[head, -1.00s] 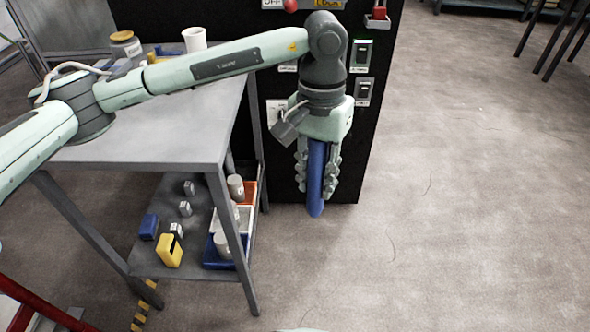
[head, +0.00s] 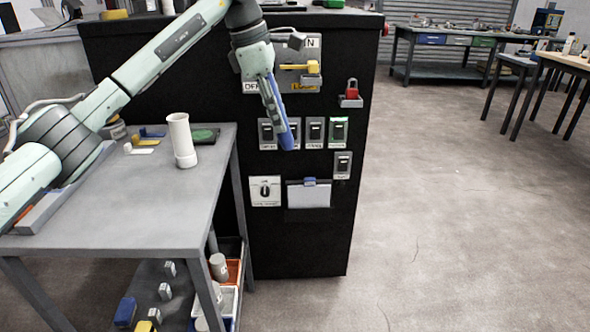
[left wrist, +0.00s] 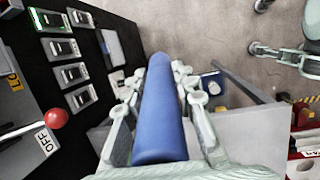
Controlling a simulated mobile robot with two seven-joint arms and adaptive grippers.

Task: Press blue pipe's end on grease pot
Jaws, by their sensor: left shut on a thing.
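My left gripper (head: 272,92) is shut on the blue pipe (head: 286,133), in front of the black cabinet. The pipe points down, tilted with its lower end to the right, and its free end touches nothing that I can make out. In the left wrist view the blue pipe (left wrist: 160,105) lies between the fingers of my left gripper (left wrist: 158,85). A jar (head: 115,129), perhaps the grease pot, stands at the table's back left, mostly hidden behind my left arm. My right gripper is not clearly seen.
A grey table (head: 130,205) stands at the left, with a white cup-like tube (head: 181,140) on it. The floor at the right is clear.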

